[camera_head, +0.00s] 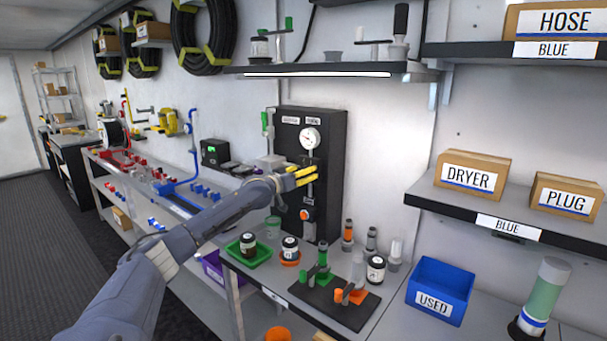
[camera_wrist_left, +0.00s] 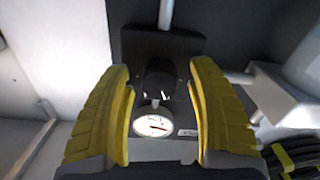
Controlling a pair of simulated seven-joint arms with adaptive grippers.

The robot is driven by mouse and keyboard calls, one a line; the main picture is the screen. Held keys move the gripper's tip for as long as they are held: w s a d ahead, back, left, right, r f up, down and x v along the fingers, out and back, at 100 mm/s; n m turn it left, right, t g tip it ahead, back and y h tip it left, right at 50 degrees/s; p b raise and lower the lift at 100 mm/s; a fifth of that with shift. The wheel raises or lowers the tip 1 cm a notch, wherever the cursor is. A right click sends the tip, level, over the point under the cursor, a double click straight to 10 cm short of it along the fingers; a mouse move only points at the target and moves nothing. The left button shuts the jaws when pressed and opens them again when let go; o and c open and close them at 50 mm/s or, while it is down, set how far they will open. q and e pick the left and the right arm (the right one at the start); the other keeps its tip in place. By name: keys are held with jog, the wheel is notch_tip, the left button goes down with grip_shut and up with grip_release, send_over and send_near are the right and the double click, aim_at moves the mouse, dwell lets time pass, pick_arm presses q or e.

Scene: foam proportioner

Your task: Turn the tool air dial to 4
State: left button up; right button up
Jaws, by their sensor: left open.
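A black panel (camera_head: 329,135) stands against the wall and carries a round white gauge (camera_head: 310,138). My left gripper (camera_head: 303,176) is in front of the panel, just below the gauge. In the left wrist view its yellow fingers stand open, one on each side of a black round knob (camera_wrist_left: 159,80). Gaps show between the fingers and the knob. The gauge (camera_wrist_left: 154,121) also shows there, with a red needle. I cannot read a number on the knob. In the head view the knob is not clearly visible at the gripper. My right gripper is not in view.
An orange knob (camera_head: 305,214) sits lower on the panel. Below stand a green tray (camera_head: 247,259) with a jar, a dark board (camera_head: 327,307) with fittings, and a blue USED bin (camera_head: 440,290). A shelf (camera_head: 330,69) hangs above the panel.

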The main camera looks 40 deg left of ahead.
pick_arm(q)
jog(key=shift+c, duration=0.5)
grip_shut()
jog(key=m, duration=0.5)
jog(key=shift+m, duration=2.3)
jog(key=shift+o, duration=0.5)
grip_release()
